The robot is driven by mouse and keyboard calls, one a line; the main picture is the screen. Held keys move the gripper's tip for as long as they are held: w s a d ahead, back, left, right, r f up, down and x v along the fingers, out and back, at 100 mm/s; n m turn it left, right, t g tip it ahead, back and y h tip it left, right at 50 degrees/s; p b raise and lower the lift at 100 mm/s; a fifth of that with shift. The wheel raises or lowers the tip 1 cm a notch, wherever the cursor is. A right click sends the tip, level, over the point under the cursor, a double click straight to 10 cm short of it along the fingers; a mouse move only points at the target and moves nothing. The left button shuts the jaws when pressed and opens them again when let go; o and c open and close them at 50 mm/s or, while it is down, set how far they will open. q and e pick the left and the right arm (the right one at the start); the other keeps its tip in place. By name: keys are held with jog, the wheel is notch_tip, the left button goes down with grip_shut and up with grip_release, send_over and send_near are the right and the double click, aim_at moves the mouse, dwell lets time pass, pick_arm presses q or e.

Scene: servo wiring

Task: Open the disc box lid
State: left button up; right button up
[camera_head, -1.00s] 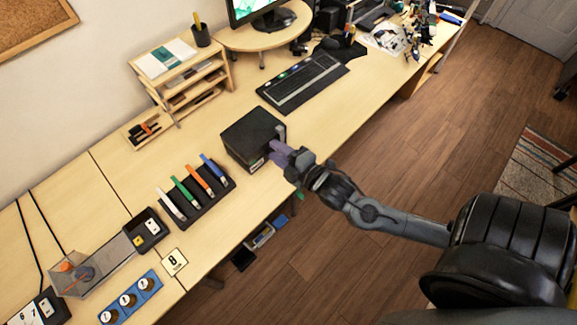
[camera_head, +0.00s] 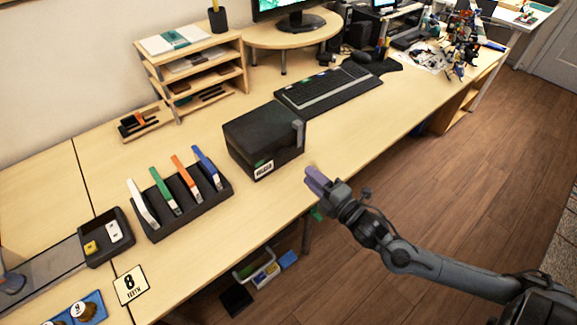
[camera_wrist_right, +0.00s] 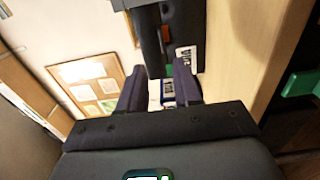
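The black disc box (camera_head: 255,138) stands on the wooden desk with its lid shut. A grey upright tab (camera_head: 298,133) shows at its right corner, and a white label (camera_head: 264,169) is low on its front. My right gripper (camera_head: 312,181) is just off the box's near right side, close to the desk's front edge, with a small gap to the box. The right wrist view shows its two purple fingers (camera_wrist_right: 160,92) apart, with nothing held between them. In that view the dark box (camera_wrist_right: 165,35) and its label (camera_wrist_right: 189,57) lie beyond the fingertips.
A black rack (camera_head: 183,205) with several coloured upright disc cases stands left of the box. The keyboard (camera_head: 328,91) lies behind it to the right. A number 8 card (camera_head: 130,285) lies near the front edge. Desk to the right of the box is clear.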

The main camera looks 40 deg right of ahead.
jog(key=w+b, duration=0.1)
jog(key=w, duration=0.3)
jog(key=w+b, duration=0.1)
jog(key=w, duration=0.3)
jog(key=shift+w+f+b, duration=0.2)
jog(key=shift+w+b, duration=0.1)
jog(key=shift+b, duration=0.1)
jog(key=shift+w, duration=1.05)
jog(key=shift+c, duration=0.2)
jog(key=c, duration=0.5)
grip_shut()
jog(key=shift+r, duration=0.1)
